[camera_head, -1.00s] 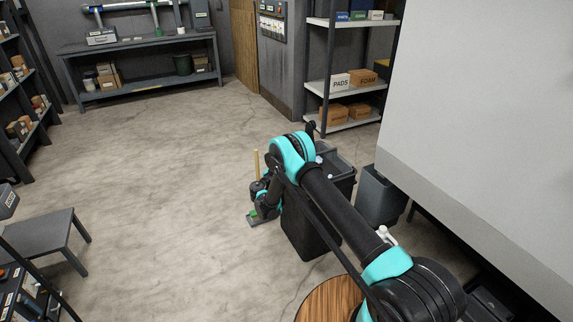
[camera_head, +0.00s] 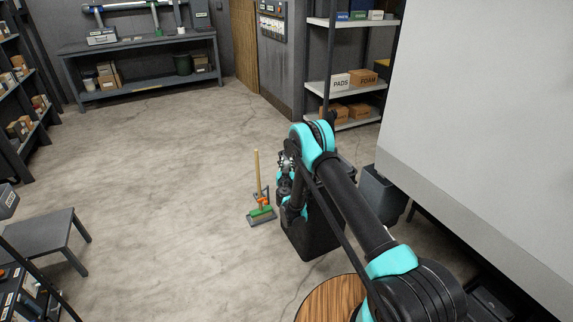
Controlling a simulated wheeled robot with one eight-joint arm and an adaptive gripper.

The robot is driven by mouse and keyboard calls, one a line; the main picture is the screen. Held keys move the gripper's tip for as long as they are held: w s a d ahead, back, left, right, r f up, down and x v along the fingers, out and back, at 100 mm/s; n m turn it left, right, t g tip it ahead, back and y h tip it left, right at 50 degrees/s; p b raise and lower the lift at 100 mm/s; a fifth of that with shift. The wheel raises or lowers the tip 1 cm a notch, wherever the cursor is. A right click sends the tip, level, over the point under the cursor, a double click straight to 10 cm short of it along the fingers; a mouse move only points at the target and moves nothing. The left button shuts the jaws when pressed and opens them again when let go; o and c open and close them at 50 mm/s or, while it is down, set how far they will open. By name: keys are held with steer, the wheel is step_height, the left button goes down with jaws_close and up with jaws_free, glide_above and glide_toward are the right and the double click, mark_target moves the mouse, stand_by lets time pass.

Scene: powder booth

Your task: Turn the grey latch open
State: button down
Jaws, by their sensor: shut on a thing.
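I cannot make out the grey latch in the camera_head view. My arm reaches from the lower right towards the middle of the picture, and its wrist bends down at the left side of a dark bin. My gripper (camera_head: 292,213) hangs below the wrist, small and dark, in front of the bin's left edge. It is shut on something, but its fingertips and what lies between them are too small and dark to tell.
A broom (camera_head: 261,213) with a wooden handle and green head stands just left of my gripper. The dark bin (camera_head: 312,240) is partly behind my arm. A grey bin (camera_head: 381,195) stands right of it. A round wooden top (camera_head: 325,302) is below.

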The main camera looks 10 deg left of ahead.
mark_target(287, 162)
steer(key=shift+n+y, duration=0.3)
steer(key=shift+y, duration=0.2)
steer(key=c, duration=1.2)
jaws_free()
step_height(287, 162, up, 10)
